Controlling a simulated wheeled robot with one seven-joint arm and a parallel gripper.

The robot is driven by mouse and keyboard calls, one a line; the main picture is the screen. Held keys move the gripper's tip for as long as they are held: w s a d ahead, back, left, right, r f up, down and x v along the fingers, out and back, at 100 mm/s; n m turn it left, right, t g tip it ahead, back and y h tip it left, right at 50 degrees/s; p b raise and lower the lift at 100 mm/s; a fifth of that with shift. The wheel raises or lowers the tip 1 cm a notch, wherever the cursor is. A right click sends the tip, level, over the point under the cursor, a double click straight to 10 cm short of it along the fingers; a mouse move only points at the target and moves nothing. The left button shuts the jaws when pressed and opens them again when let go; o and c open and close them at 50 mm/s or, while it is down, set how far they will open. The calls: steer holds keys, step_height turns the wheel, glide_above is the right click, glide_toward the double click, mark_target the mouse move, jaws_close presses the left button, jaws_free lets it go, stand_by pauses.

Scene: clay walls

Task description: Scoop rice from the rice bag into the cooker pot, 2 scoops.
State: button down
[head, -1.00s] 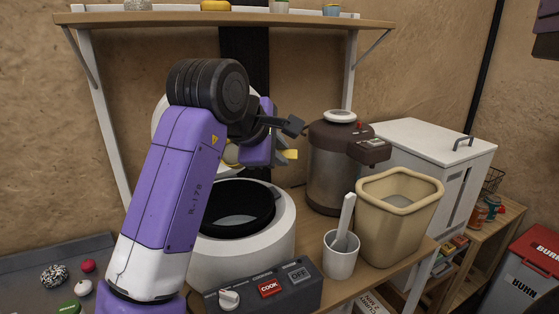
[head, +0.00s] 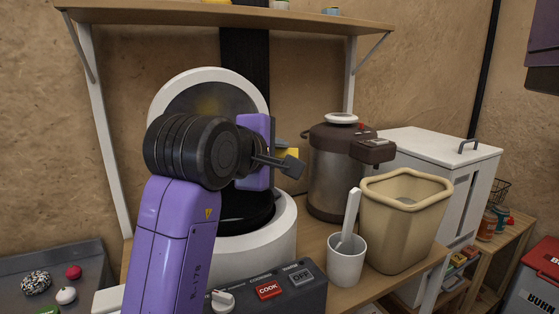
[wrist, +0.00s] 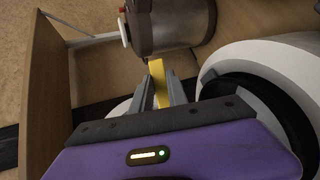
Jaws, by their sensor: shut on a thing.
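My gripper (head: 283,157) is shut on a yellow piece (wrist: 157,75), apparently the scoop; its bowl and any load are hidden. The gripper is in front of the raised cooker lid, over the right side of the white cooker (head: 268,250). The dark pot (head: 243,221) in the cooker is mostly hidden behind my arm. In the wrist view its dark rim (wrist: 262,95) lies right of the gripper.
A white cup (head: 346,262) with a paddle (head: 350,213) stands between cooker and bag. A brown and steel dispenser (head: 337,180) stands behind them. The lid (head: 187,88) is up. A control panel (head: 280,292) is in front, a shelf (head: 200,14) above.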

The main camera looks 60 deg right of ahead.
steer(key=shift+s+a+f+m+t+h+b, duration=0.1)
steer(key=shift+a+f+m+t+h+b, duration=0.15)
steer(key=shift+h+b, duration=0.55)
steer(key=shift+s+a+f+m+t+h+b, duration=0.15)
steer(key=shift+f+h+b, duration=0.2)
steer(key=shift+h+b, duration=0.45)
steer(key=shift+s+a+f+m+t+h+b, duration=0.1)
steer(key=shift+f+m+h+b, duration=0.3)
steer(key=shift+b, duration=0.6)
steer(key=shift+a+r, duration=0.1)
steer(key=shift+r, duration=0.05)
